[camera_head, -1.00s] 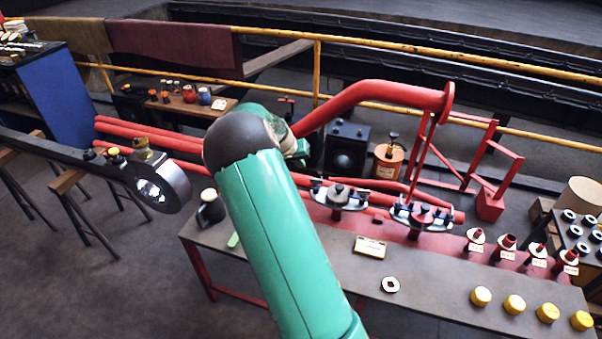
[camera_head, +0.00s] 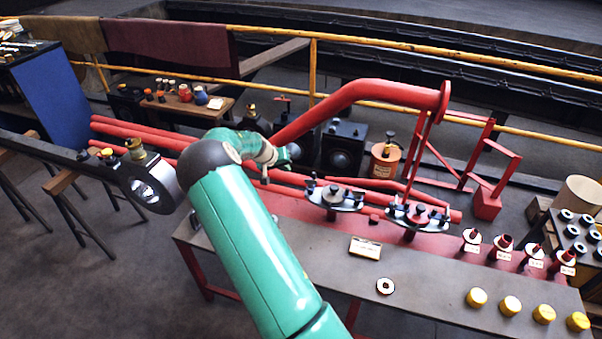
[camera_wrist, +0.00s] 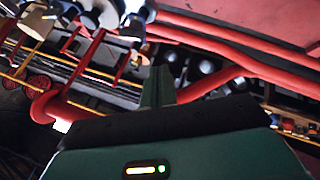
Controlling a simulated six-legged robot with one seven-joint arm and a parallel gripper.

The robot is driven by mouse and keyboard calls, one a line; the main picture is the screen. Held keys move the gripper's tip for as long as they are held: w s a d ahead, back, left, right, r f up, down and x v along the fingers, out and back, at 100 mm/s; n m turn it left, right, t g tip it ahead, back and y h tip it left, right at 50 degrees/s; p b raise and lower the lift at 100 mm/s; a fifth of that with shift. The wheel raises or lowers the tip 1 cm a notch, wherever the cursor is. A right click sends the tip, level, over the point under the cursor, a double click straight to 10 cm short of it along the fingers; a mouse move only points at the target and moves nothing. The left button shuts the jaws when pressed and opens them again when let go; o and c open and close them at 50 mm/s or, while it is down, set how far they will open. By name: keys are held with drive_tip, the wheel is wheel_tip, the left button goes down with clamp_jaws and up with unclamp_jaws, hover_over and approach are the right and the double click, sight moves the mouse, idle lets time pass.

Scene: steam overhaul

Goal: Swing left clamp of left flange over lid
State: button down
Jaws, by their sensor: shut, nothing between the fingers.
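The left flange (camera_head: 335,200) is a pale oval plate on a dark post at the back of the bench, with a dark lid (camera_head: 333,191) in its middle. Its left clamp (camera_head: 311,187) is a small dark upright piece at the plate's left end. It is too small to tell whether it lies over the lid. My gripper (camera_head: 292,151) is up and left of the flange, apart from it, and looks empty. In the wrist view, my gripper's fingers (camera_wrist: 158,86) are together. Nothing shows between them.
A second flange (camera_head: 419,216) stands to the right. Red pipes (camera_head: 350,98) run behind the bench (camera_head: 412,266). A label plate (camera_head: 365,248), a white ring (camera_head: 385,286) and yellow caps (camera_head: 510,305) lie on the bench. The front middle of the bench is mostly clear.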

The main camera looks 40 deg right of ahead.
drive_tip(key=s+d+f, duration=0.2)
drive_tip(key=d+f, duration=0.5)
drive_tip(key=d, duration=0.2)
drive_tip(key=shift+f, duration=0.4)
drive_tip(key=shift+d+m, duration=0.1)
drive_tip(key=shift+m, duration=0.2)
